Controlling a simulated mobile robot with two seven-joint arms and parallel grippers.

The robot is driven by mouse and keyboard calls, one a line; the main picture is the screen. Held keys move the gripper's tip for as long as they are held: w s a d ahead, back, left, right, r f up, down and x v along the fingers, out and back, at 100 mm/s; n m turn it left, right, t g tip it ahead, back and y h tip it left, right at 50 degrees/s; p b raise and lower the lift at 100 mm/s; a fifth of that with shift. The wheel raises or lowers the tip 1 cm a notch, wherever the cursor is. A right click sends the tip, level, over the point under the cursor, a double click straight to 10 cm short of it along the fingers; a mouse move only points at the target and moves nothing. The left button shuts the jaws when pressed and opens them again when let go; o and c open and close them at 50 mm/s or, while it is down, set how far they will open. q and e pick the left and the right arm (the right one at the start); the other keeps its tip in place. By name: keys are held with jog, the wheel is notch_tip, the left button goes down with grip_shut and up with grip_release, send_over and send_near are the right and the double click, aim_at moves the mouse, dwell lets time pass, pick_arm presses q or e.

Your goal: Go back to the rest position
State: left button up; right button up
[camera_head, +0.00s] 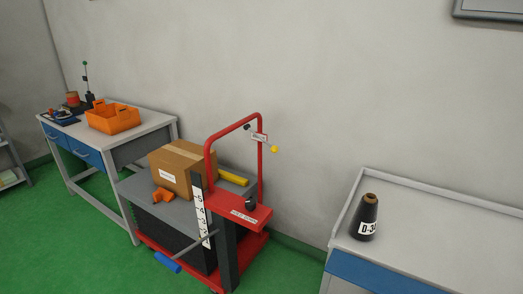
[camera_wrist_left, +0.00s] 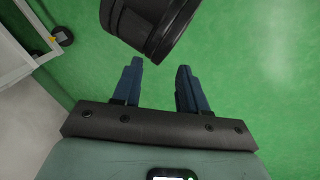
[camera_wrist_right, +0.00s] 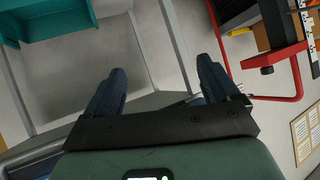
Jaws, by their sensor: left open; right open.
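My left gripper (camera_wrist_left: 160,85) shows in the left wrist view with its two blue fingers apart and nothing between them. Green floor lies beyond the fingers, and a dark rounded part is close by at the top. My right gripper (camera_wrist_right: 160,88) shows in the right wrist view, also with its fingers apart and empty. A pale, tray-like surface is behind its left finger. Neither gripper shows in the head view.
A red-framed lift cart (camera_head: 262,212) carries a cardboard box (camera_head: 182,160). A workbench (camera_head: 150,122) at left holds an orange crate (camera_head: 112,119). A bench (camera_head: 440,215) at right holds a black cone (camera_head: 367,215) labelled D-3-something. Green floor (camera_head: 60,240) is clear at lower left.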

jog(key=s+a+f+m+g+y, duration=0.1)
jog(key=s+a+f+g, duration=0.2)
jog(key=s+f, duration=0.55)
jog(key=s+a+f+g+y, duration=0.1)
jog(key=s+a+f+g, duration=0.35)
jog(key=f, duration=0.65)
jog(key=s+a+f+m+g+y, duration=0.1)
jog(key=s+a+f+g, duration=0.15)
jog(key=s+f, duration=0.55)
pick_arm(q)
jog(key=s+d+r+g+p, duration=0.1)
jog(key=s+r+p, duration=0.2)
jog(key=r+p, duration=0.6)
jog(key=s+d+r+g+h+p, duration=0.1)
jog(key=s+d+r+p, duration=0.1)
jog(key=r+p, duration=0.7)
jog(key=shift+s+m+g, duration=0.3)
jog(key=shift+s+g, duration=0.1)
jog(key=shift+s, duration=0.1)
pick_arm(e)
jog(key=s+a+r+g, duration=0.1)
jog(key=s+r, duration=0.1)
jog(key=r, duration=0.6)
jog(key=s+a+r+g+y, duration=0.1)
jog(key=s+r, duration=0.1)
jog(key=r, duration=0.7)
jog(key=shift+a+r+n+g, duration=0.25)
jog(key=shift+r+n+g, duration=0.05)
jog(key=shift+n, duration=0.1)
